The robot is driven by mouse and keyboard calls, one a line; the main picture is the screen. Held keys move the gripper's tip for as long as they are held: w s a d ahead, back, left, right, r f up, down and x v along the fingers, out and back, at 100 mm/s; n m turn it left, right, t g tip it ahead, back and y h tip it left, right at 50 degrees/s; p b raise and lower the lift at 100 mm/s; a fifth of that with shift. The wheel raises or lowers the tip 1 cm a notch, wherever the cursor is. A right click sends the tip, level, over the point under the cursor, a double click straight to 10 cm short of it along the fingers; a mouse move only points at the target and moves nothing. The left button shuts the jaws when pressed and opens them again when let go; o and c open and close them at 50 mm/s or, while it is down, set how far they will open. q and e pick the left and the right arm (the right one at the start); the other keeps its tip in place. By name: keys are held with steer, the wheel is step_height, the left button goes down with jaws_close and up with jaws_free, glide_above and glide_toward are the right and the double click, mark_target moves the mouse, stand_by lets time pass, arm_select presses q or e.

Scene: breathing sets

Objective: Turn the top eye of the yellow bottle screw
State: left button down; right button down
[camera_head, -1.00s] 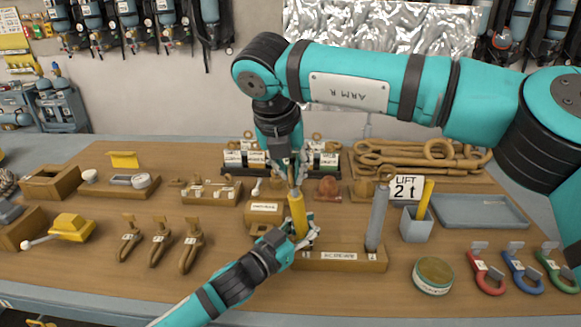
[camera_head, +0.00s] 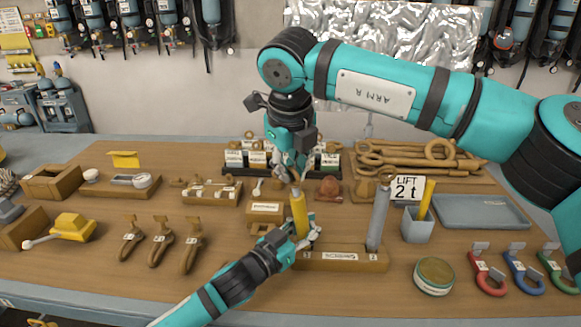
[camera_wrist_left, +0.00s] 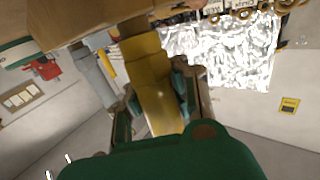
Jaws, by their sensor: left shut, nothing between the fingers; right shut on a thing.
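The yellow bottle screw (camera_head: 299,214) stands nearly upright at the left end of a wooden block (camera_head: 345,258). Its top eye (camera_head: 295,181) is partly hidden by my right gripper (camera_head: 294,172), which reaches down from above and is shut on it. My left gripper (camera_head: 304,234) is shut, low beside the yellow body. In the left wrist view the yellow body (camera_wrist_left: 152,62) shows large by the fingers of my left gripper (camera_wrist_left: 160,95); I cannot tell whether they touch it.
A grey bottle screw (camera_head: 378,218) stands in the same block to the right. A grey bin (camera_head: 417,226) with a yellow item, a round tin (camera_head: 434,274) and coloured shackles (camera_head: 487,273) lie further right. Wooden shackle-like pieces (camera_head: 160,245) lie left. The table front between is mostly clear.

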arm_select(q)
steer(key=shift+s+d+f, duration=0.2)
steer(key=shift+s, duration=0.05)
arm_select(e)
steer(key=n, duration=0.3)
steer(key=n+g, duration=0.1)
steer(key=n, duration=0.1)
steer(key=shift+w+d+f+n, duration=0.15)
steer(key=shift+d+f+n, duration=0.05)
steer(key=shift+d+n, duration=0.1)
steer(key=shift+f+n+g+y, duration=0.1)
steer(key=shift+n+g+y, duration=0.3)
steer(key=shift+n, duration=1.8)
steer(key=c, duration=1.4)
jaws_free()
steer(key=shift+a, duration=0.15)
